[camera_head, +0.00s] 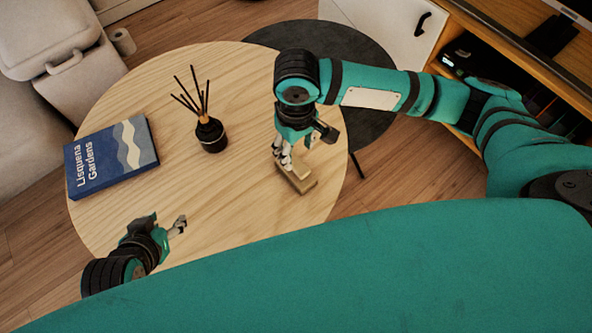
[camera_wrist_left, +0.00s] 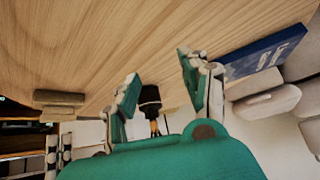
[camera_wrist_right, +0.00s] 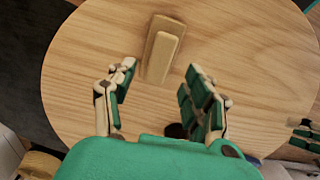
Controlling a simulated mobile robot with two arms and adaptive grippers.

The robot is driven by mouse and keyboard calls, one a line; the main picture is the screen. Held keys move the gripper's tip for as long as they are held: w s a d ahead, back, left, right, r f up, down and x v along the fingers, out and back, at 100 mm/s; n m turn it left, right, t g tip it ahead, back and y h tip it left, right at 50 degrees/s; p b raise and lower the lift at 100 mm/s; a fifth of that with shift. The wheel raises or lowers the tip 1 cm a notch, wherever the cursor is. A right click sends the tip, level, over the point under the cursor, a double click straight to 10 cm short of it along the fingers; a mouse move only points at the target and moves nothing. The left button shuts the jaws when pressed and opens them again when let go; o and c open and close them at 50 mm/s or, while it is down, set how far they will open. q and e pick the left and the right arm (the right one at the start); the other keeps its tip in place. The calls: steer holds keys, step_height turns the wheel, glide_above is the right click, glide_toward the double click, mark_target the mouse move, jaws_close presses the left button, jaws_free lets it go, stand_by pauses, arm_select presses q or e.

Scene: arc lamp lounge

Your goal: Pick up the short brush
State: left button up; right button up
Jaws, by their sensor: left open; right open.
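The short brush (camera_head: 299,179) is a pale wooden block with a narrower raised bar on top. It lies on the right part of the round wooden table. In the right wrist view the brush (camera_wrist_right: 163,52) is just beyond the fingertips, roughly in line with the gap between them. My right gripper (camera_head: 287,158) is open, points down above the brush and partly hides it in the head view. In the left wrist view the brush (camera_wrist_left: 58,101) is at the left. My left gripper (camera_head: 166,223) is open and empty near the table's front edge, well away from the brush.
On the round table (camera_head: 230,75) stand a black reed diffuser (camera_head: 211,136) with upright dark sticks and a blue book (camera_head: 111,157) lying flat at the left. A dark round table (camera_head: 365,75) is behind. A sofa is at the left, a cabinet at the right.

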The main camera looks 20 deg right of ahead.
mark_target(296, 162)
steer(key=shift+f, duration=0.85)
step_height(296, 162, down, 4)
steer(key=shift+f+b, duration=0.1)
steer(key=shift+b, duration=1)
steer(key=shift+f, duration=0.2)
arm_select(q)
steer(key=w+d+r+t+h, duration=0.1)
steer(key=w+d+r+t, duration=0.2)
steer(key=w+r+t, duration=0.3)
steer(key=shift+w+d+r+t+h, duration=0.15)
steer(key=shift+w+r+t+h, duration=0.2)
steer(key=shift+w+r, duration=0.65)
arm_select(e)
steer(key=shift+c, duration=0.4)
arm_select(q)
steer(key=shift+f, duration=0.1)
arm_select(e)
jaws_close()
